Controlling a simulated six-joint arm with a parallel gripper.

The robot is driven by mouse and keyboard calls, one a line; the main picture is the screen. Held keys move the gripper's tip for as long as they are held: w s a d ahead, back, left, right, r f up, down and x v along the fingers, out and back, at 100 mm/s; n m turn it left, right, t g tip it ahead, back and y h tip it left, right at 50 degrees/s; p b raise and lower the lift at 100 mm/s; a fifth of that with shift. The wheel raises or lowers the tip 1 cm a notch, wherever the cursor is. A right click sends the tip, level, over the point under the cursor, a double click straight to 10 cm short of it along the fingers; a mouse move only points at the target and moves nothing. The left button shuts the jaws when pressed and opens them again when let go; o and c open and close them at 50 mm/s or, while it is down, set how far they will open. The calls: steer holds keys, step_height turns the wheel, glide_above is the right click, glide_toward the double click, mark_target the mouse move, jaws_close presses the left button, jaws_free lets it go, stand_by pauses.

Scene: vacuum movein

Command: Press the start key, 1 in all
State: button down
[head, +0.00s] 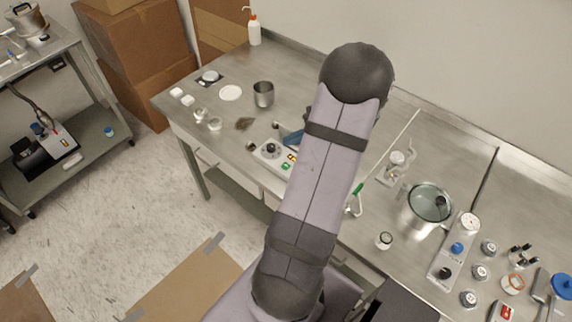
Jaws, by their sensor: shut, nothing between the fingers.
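A pale control box (268,157) lies on the steel bench, left of my arm. It has a dark round knob and a small green key (285,169) at its front right corner, close to the arm's edge. A small red patch shows beside the green one. The labels are too small to read, so I cannot tell for certain which is the start key. My upper arm covers the box's right side and the bench behind it. My gripper is hidden behind the arm, and no fingertips show.
A steel beaker (263,94), white dish (231,93) and small jars stand at the bench's left. A blue item (292,138) is partly hidden by my arm. At right stand a glass-lidded pot (429,203), a knobbed panel (455,247) and several jars. Cardboard boxes (135,55) stand behind left.

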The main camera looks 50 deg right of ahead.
mark_target(286, 166)
steer(key=shift+w+a+r, duration=0.2)
steer(key=shift+r, duration=0.05)
steer(key=shift+f, duration=0.15)
step_height(286, 166, down, 9)
steer(key=b, duration=0.7)
steer(key=shift+r, duration=0.2)
steer(key=shift+f, duration=0.1)
stand_by(1.9)
steer(key=shift+f+b, duration=0.35)
steer(key=shift+b, duration=0.15)
steer(key=shift+f+b, duration=0.3)
steer(key=shift+b, duration=0.05)
stand_by(0.6)
steer(key=shift+r, duration=0.1)
stand_by(0.3)
steer(key=shift+r+p, duration=0.55)
steer(key=shift+r, duration=0.15)
